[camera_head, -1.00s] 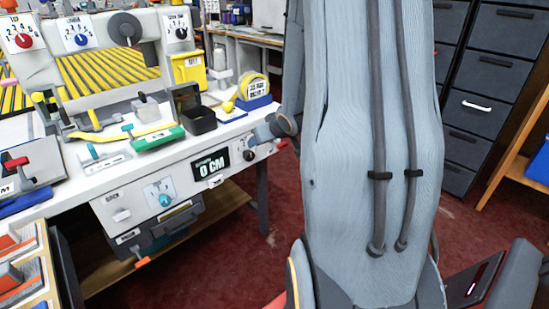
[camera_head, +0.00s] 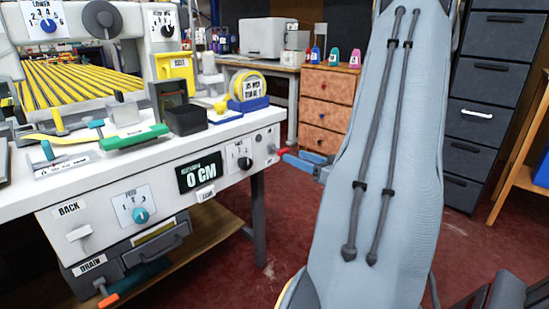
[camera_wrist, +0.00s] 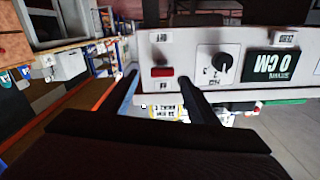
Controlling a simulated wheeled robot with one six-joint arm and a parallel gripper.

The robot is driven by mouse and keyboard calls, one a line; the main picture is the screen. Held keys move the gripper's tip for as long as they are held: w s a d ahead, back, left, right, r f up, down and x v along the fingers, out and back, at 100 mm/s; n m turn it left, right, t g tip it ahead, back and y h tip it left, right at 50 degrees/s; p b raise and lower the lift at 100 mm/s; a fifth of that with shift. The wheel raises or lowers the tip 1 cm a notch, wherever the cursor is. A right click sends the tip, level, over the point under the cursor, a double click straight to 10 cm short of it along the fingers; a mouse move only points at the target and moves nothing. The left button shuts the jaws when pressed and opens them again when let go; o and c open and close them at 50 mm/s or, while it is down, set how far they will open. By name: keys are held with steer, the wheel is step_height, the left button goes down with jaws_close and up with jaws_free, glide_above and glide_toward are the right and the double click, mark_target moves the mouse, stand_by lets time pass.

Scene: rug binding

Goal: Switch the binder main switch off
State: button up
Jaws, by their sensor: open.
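The binder (camera_head: 150,160) stands at the left in the head view, with its white front panel facing me. The small labels around the switch are hard to read. My gripper (camera_head: 290,156) is open, at the right end of the panel in the head view. In the wrist view its two dark fingers (camera_wrist: 159,76) lie on either side of the red switch in the picture. I cannot tell whether they touch the panel.
The panel also carries a 0 CM display (camera_head: 199,173), a teal feed knob (camera_head: 140,215) and a back lever (camera_head: 79,232). A wooden drawer unit (camera_head: 330,105) is behind. Red floor lies open below.

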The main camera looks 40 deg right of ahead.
mark_target(280, 151)
steer(key=w, duration=0.2)
steer(key=w+b, duration=0.1)
steer(key=w, duration=0.1)
steer(key=w+a, duration=0.1)
steer(key=w, duration=0.1)
steer(key=shift+w+f, duration=0.1)
steer(key=shift+w, duration=0.2)
steer(key=shift+w+b, duration=0.4)
steer(key=shift+w, duration=0.25)
steer(key=c, duration=0.9)
steer(key=shift+d, duration=0.25)
steer(key=shift+c, duration=0.6)
steer(key=shift+a, duration=0.15)
steer(key=shift+w+f+t+b, duration=0.1)
steer(key=shift+f+t+b, duration=0.3)
steer(key=shift+t, duration=0.3)
steer(key=shift+f+t+b, duration=0.25)
steer(key=shift+t+b, duration=0.15)
steer(key=shift+t, duration=0.3)
steer(key=shift+w+f+t+b, duration=0.1)
steer(key=shift+f+t+b, duration=0.1)
steer(key=shift+t+b, duration=0.4)
steer(key=shift+w+f+t+b, duration=0.15)
steer(key=shift+t+b, duration=0.15)
steer(key=shift+t, duration=0.6)
steer(key=shift+s, duration=0.1)
